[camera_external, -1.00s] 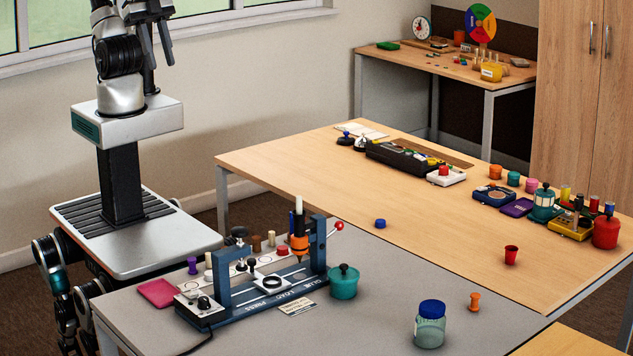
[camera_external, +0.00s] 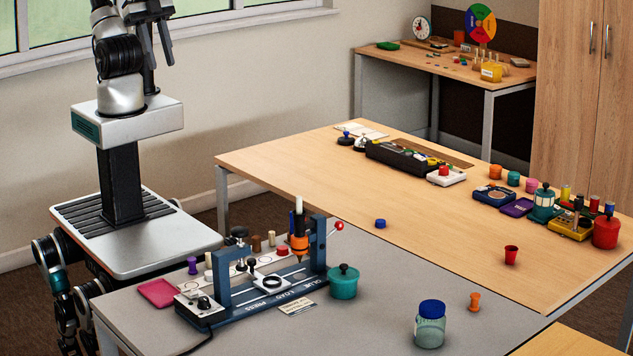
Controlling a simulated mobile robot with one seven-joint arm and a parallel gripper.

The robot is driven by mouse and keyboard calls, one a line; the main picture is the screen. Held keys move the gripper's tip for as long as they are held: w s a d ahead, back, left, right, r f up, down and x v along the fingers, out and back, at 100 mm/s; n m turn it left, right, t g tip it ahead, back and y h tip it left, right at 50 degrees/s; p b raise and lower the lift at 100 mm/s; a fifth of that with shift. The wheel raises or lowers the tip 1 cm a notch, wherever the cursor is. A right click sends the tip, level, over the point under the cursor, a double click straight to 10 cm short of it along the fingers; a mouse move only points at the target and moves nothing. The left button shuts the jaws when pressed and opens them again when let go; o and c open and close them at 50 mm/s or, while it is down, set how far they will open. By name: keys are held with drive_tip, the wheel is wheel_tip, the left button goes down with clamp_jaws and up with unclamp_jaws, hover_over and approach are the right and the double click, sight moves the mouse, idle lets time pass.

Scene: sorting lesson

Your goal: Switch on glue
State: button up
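A blue bench fixture (camera_external: 235,318) stands on the grey table with the words glue, load and press along its front edge. The glue end is at the right, under an orange and black nozzle (camera_external: 299,245) with a white top. A lever with a red ball knob (camera_external: 339,226) sticks out at the right upright. A pale control box with a black knob (camera_external: 204,303) sits at the left end; its switch setting is too small to read. My gripper (camera_external: 157,42) hangs high at the top left, far from the fixture. Its two dark fingers look apart, with nothing between them.
A teal lidded pot (camera_external: 343,283) stands right beside the fixture, and a pink tray (camera_external: 157,293) lies at its left. Several pegs stand behind it. A blue-lidded jar (camera_external: 430,325) is near the front. The grey table's middle right is mostly clear.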

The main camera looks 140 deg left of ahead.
drive_tip(key=shift+w, duration=0.1)
drive_tip(key=c, duration=0.4)
drive_tip(key=shift+w+d+f+b, duration=0.1)
drive_tip(key=shift+w+f+b, duration=0.2)
drive_tip(key=shift+b, duration=0.1)
drive_tip(key=c, duration=0.3)
drive_tip(key=w+d+f+b, duration=0.1)
drive_tip(key=w+f+b, duration=0.2)
drive_tip(key=w+f, duration=0.1)
drive_tip(key=w+d+f+g+b, duration=0.1)
drive_tip(key=w+d+f+b, duration=0.1)
drive_tip(key=w, duration=0.3)
drive_tip(key=w+d+f+g+b, duration=0.1)
drive_tip(key=w+f+b, duration=0.3)
drive_tip(key=w+f, duration=0.1)
drive_tip(key=shift+w+d+f, duration=0.15)
drive_tip(key=shift+f, duration=0.15)
clamp_jaws()
drive_tip(key=w+d+f+g+b, duration=0.1)
drive_tip(key=w+d+f+b, duration=0.2)
drive_tip(key=f, duration=0.6)
drive_tip(key=w+d+f+g+b, duration=0.1)
drive_tip(key=w+d+f+b, duration=0.2)
drive_tip(key=w+f, duration=0.5)
drive_tip(key=shift+w+d+f+b, duration=0.3)
drive_tip(key=shift+f+b, duration=0.5)
drive_tip(key=shift+f, duration=0.1)
